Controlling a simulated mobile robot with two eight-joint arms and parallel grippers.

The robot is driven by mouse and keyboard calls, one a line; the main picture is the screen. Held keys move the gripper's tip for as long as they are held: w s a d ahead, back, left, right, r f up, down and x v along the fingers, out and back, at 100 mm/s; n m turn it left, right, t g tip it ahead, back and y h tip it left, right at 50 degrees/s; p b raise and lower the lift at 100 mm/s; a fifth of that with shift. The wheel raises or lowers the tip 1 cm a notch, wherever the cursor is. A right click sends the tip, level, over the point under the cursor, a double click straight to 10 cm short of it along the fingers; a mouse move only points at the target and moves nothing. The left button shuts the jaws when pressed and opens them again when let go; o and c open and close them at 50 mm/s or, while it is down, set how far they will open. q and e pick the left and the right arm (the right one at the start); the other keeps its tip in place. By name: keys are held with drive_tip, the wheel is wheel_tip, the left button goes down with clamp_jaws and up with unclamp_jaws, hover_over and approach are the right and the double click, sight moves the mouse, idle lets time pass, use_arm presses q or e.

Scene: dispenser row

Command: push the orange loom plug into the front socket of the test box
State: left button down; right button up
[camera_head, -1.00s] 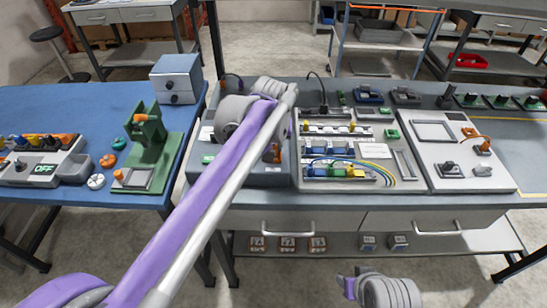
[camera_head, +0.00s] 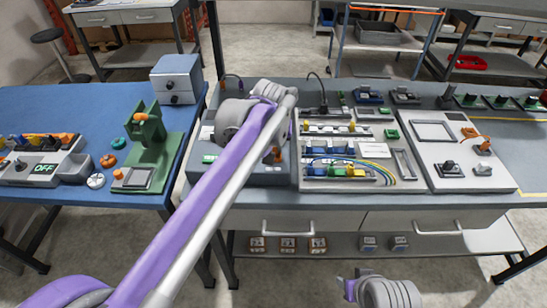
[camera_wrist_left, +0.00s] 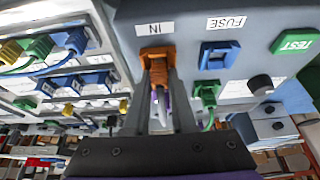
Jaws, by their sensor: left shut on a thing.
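The grey test box (camera_head: 262,178) stands on the bench behind my left arm. In the left wrist view its face (camera_wrist_left: 200,25) carries an orange socket under the label IN. The orange plug (camera_wrist_left: 158,72) is between the fingertips of my left gripper (camera_wrist_left: 160,92), which is shut on it. The plug is up against the socket; I cannot tell how deep it sits. In the head view a bit of orange (camera_head: 277,155) shows beside my left arm, whose gripper is largely hidden. My right arm's end (camera_head: 350,287) is low in front of the bench; its jaws are unclear.
A panel with coloured plugs and wires (camera_head: 345,172) lies right of the box, then a white panel (camera_head: 480,165). The green press (camera_head: 150,145) stands on the blue table at left. In the wrist view a blue socket (camera_wrist_left: 217,55) and green plug (camera_wrist_left: 207,92) are close beside the gripper.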

use_arm(q)
drive_tip(key=shift+s+f, duration=0.3)
drive_tip(key=shift+f, duration=0.45)
drive_tip(key=c, duration=0.9)
unclamp_jaws()
drive_tip(key=shift+o, duration=0.4)
drive_tip(key=r+p, duration=0.1)
drive_tip(key=r, duration=0.1)
drive_tip(key=r+p, duration=0.4)
drive_tip(key=shift+w+r, duration=0.15)
drive_tip(key=shift+w, duration=0.2)
drive_tip(key=shift+s+a, duration=0.1)
